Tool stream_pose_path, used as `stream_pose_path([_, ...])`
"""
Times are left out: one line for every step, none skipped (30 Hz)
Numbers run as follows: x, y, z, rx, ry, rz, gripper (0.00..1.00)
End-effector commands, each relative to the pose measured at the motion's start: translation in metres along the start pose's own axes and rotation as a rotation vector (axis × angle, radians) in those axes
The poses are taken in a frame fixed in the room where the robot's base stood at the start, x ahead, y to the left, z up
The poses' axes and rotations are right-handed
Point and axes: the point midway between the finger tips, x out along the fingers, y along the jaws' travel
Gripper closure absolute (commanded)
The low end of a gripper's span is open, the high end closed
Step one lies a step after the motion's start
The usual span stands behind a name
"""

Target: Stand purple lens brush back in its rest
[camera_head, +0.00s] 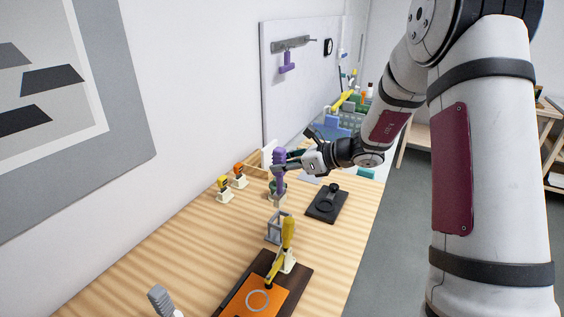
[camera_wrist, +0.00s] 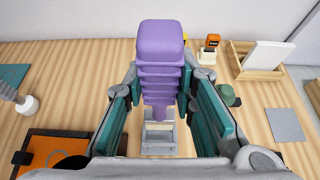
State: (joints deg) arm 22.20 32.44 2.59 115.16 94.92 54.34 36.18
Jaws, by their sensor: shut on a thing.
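The purple lens brush (camera_head: 278,158) is upright between the fingers of my gripper (camera_head: 285,168). In the wrist view, its ribbed purple handle (camera_wrist: 160,60) stands between the two teal finger pads of my gripper (camera_wrist: 160,105), which is shut on it. A grey open-frame holder (camera_wrist: 158,146) shows below the handle in the wrist view; a grey frame (camera_head: 279,227) also stands on the table in the head view, nearer than the brush. The brush's lower end is partly hidden, and I cannot tell whether it touches a rest.
A green-topped piece (camera_wrist: 230,95) is close to the right finger. Yellow (camera_head: 224,185) and orange (camera_head: 239,171) pieces stand in pale holders near the wall. A black stand (camera_head: 327,203) is to the right. An orange board (camera_head: 262,296) with a yellow-handled piece (camera_head: 288,235) is in front.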

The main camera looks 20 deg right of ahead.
Motion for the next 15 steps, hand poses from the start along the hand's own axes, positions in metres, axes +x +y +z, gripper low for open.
stream_pose_path([0.003, -0.001, -0.004, 0.001, 0.0, 0.001, 1.0])
stream_pose_path([0.004, -0.001, -0.006, 0.0, 0.0, 0.001, 1.0])
stream_pose_path([0.005, -0.001, -0.009, 0.001, 0.0, 0.001, 1.0])
stream_pose_path([0.007, -0.001, -0.012, 0.002, 0.0, 0.001, 1.0])
stream_pose_path([0.008, -0.001, -0.014, 0.002, 0.0, 0.001, 1.0])
stream_pose_path([0.009, -0.001, -0.017, 0.001, 0.0, 0.0, 1.0])
stream_pose_path([0.01, -0.001, -0.019, 0.002, 0.0, 0.0, 1.0])
stream_pose_path([0.011, -0.001, -0.021, 0.002, 0.0, 0.0, 1.0])
stream_pose_path([0.013, -0.001, -0.024, 0.002, 0.0, 0.001, 1.0])
stream_pose_path([0.014, -0.001, -0.026, 0.001, 0.0, 0.001, 1.0])
stream_pose_path([0.015, -0.001, -0.028, 0.001, 0.0, 0.001, 1.0])
stream_pose_path([0.016, -0.001, -0.031, 0.001, 0.0, 0.001, 1.0])
stream_pose_path([0.017, -0.001, -0.032, 0.001, 0.0, 0.001, 1.0])
stream_pose_path([0.017, -0.001, -0.034, 0.001, 0.0, 0.001, 1.0])
stream_pose_path([0.018, 0.0, -0.036, 0.001, 0.0, 0.0, 1.0])
